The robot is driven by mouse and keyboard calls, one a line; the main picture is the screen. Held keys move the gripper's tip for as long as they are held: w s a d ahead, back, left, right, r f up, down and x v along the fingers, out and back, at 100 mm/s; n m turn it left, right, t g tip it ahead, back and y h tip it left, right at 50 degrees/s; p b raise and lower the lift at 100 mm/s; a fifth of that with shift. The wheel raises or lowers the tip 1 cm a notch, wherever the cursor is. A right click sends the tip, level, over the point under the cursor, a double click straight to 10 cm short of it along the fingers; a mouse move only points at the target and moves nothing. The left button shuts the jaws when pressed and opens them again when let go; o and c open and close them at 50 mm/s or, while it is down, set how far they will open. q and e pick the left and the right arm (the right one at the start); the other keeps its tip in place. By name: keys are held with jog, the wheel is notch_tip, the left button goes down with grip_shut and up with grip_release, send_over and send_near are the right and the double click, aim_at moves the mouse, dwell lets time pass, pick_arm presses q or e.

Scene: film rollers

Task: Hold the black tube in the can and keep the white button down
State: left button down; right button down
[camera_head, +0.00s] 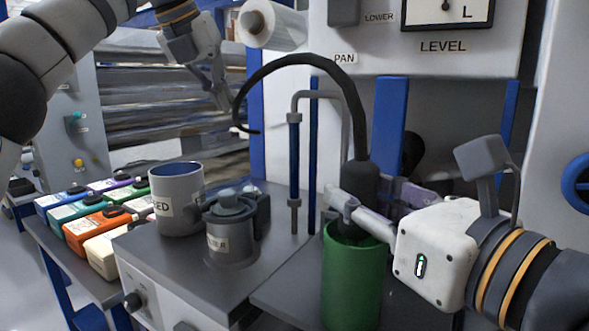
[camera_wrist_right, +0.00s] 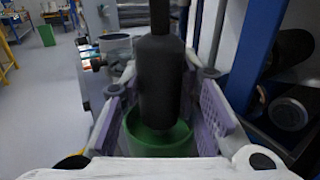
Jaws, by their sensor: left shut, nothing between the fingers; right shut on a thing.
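The black tube (camera_head: 335,80) has a thick lower body, which shows large in the right wrist view (camera_wrist_right: 160,82). Its thin upper part arches left to a free, drooping end. My right gripper (camera_head: 362,192) is shut on the thick body, a purple-grey finger on each side. The body's lower end reaches into the mouth of the green can (camera_head: 352,282), also seen in the right wrist view (camera_wrist_right: 133,146); its depth inside is hidden. My left gripper (camera_head: 223,98) is shut and empty, raised behind the grey cups. A pale round button (camera_head: 185,326) is partly visible at the bottom edge, untouched.
A grey mug (camera_head: 177,198) and a lidded grey pot (camera_head: 230,228) stand on the dark-topped unit (camera_head: 185,275). Coloured boxes (camera_head: 90,232) lie to the left. An upright bent pipe (camera_head: 295,165) stands between the pot and the can. The machine panel (camera_head: 440,60) rises behind.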

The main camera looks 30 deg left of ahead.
jog(key=c, duration=1.2)
grip_release()
jog(key=shift+o, duration=0.2)
jog(key=v, duration=0.7)
jog(key=shift+s+d, duration=0.1)
jog(key=shift+d, duration=0.1)
